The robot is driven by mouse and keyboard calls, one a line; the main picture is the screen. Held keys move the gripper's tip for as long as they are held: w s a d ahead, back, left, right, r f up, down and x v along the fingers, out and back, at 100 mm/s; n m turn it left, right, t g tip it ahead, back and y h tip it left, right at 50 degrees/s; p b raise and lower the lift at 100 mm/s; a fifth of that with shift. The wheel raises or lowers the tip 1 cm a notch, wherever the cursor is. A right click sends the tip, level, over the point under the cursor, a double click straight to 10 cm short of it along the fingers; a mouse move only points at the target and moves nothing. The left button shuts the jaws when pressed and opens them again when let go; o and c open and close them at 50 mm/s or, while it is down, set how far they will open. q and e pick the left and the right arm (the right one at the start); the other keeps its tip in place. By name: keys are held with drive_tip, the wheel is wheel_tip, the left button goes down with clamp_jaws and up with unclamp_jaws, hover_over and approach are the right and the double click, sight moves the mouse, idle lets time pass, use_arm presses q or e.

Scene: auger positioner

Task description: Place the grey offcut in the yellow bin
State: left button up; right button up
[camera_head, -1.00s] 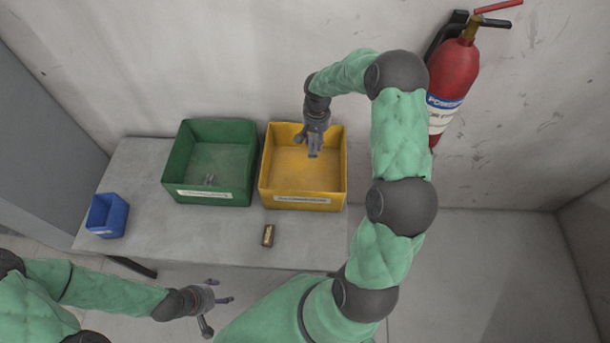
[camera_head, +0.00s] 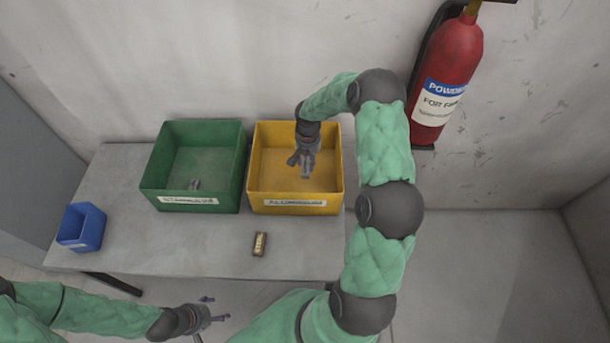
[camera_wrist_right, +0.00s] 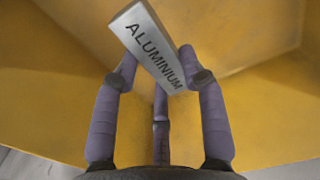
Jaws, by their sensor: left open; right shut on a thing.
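The grey offcut (camera_wrist_right: 150,45) is a bar marked "ALUMINIUM", held between the fingers of my right gripper (camera_wrist_right: 162,75) in the right wrist view. My right gripper (camera_head: 304,172) is shut on it, over the yellow bin (camera_head: 295,207), fingers pointing down. The bin's yellow walls fill the background of the wrist view. I cannot tell how far the offcut is above the bin floor. My left gripper (camera_head: 209,312) is open and empty, in front of the table's front edge.
A green bin (camera_head: 190,203) with a small grey piece (camera_head: 194,184) inside stands left of the yellow bin. A blue box (camera_head: 82,228) is at the table's left. A small brownish block (camera_head: 259,243) lies in front. A red fire extinguisher (camera_head: 447,75) hangs on the wall at right.

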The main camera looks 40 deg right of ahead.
sight(308, 162)
drive_tip(key=shift+f+b, duration=1.05)
drive_tip(key=shift+f, duration=2.35)
drive_tip(key=shift+f, duration=0.2)
drive_tip(key=o, duration=1.2)
drive_tip(key=shift+o, duration=0.2)
drive_tip(key=shift+r, duration=0.15)
wheel_tip(308, 162, up, 12)
drive_tip(key=p, duration=0.4)
